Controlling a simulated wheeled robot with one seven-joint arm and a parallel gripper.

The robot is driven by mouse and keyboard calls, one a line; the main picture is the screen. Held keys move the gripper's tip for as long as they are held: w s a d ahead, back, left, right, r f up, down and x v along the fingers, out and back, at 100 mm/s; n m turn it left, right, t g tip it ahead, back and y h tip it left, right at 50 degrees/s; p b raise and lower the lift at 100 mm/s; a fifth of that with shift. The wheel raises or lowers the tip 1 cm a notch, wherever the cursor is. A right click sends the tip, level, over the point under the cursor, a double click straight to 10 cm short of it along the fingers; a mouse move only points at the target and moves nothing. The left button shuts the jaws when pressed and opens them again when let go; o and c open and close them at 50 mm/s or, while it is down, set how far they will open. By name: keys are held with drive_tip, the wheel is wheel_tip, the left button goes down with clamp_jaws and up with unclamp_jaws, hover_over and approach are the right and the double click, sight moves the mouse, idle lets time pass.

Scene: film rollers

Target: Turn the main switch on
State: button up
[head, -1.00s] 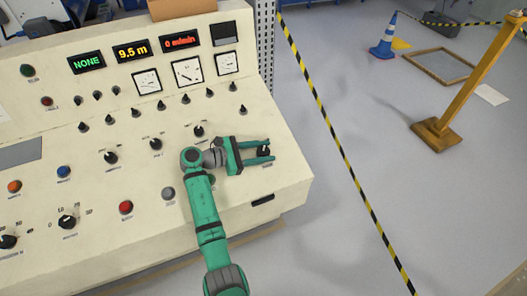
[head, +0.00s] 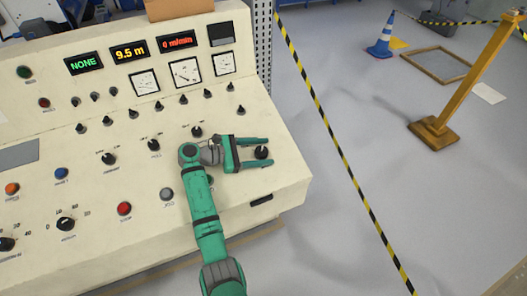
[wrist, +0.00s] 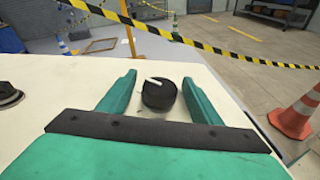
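The main switch, a black rotary knob (head: 261,152) with a white pointer mark, sits at the right end of the cream control panel (head: 225,190). It also shows in the wrist view (wrist: 159,94), where its white mark points left and slightly away from me. My gripper (head: 272,152) is open, with one green finger on each side of the knob. In the wrist view the fingers (wrist: 160,92) stand apart from the knob, with a gap on both sides. Any label beside the knob is hidden or too small to read.
Several other knobs and buttons cover the panel, including a grey button (head: 167,194) and a red button (head: 124,208) left of my arm. Three lit displays stand above. Striped tape (head: 340,150) crosses right of the panel. An orange cone (wrist: 299,115) stands at right in the wrist view.

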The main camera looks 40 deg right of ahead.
drive_tip(key=v, duration=1.1)
drive_tip(key=shift+f, duration=0.1)
idle(0.4)
